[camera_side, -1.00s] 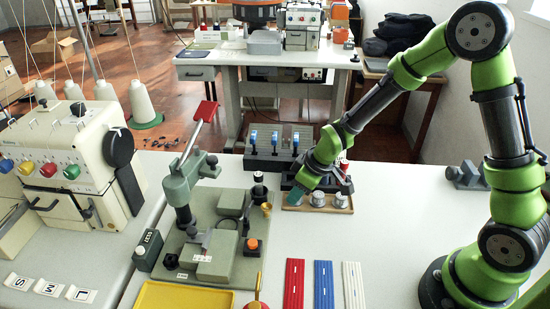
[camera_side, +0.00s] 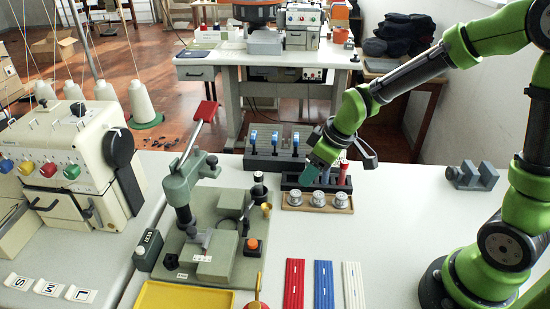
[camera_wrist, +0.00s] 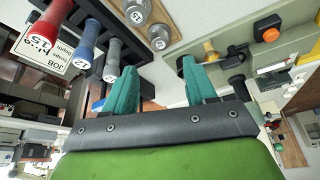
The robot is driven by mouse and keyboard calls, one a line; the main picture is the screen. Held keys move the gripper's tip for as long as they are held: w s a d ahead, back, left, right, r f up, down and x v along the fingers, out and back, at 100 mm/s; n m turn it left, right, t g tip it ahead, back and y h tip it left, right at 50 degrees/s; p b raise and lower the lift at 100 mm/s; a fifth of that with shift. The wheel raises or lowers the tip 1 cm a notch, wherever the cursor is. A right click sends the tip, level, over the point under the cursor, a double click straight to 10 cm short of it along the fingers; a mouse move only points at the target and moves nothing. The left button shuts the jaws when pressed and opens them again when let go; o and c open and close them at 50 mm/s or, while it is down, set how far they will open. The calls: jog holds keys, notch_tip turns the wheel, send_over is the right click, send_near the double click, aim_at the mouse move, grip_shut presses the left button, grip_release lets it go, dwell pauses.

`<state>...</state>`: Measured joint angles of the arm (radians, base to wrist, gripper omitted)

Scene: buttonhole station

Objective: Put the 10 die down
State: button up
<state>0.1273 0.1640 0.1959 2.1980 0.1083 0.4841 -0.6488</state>
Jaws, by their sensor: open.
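Three round silver dies stand on the wooden tray (camera_side: 344,210): the left die (camera_side: 295,197), the middle die (camera_side: 318,198) and the right die (camera_side: 341,200). Their numbers are too small to read in the side view, so I cannot tell there which is the 10. My gripper (camera_side: 309,178) is just above and behind the left part of the tray, apart from the dies. In the wrist view, my gripper (camera_wrist: 158,66) has its teal fingers spread with no die between them. Two dies show there, one at the top (camera_wrist: 137,12) and one below it (camera_wrist: 159,37); the third is not clearly visible.
A black rack (camera_side: 290,182) with red, blue and grey handled tools stands behind the tray, close to my gripper. A green-grey press (camera_side: 215,235) is at left. Red (camera_side: 294,284), blue (camera_side: 324,285) and white strips (camera_side: 353,285) lie in front.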

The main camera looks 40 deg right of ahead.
jog(key=s+d+r+m+t, duration=0.1)
jog(key=s+r+m+t, duration=0.2)
jog(key=s+r+m, duration=0.5)
jog(key=s+r, duration=0.6)
jog(key=s, duration=0.1)
jog(key=shift+d, duration=0.2)
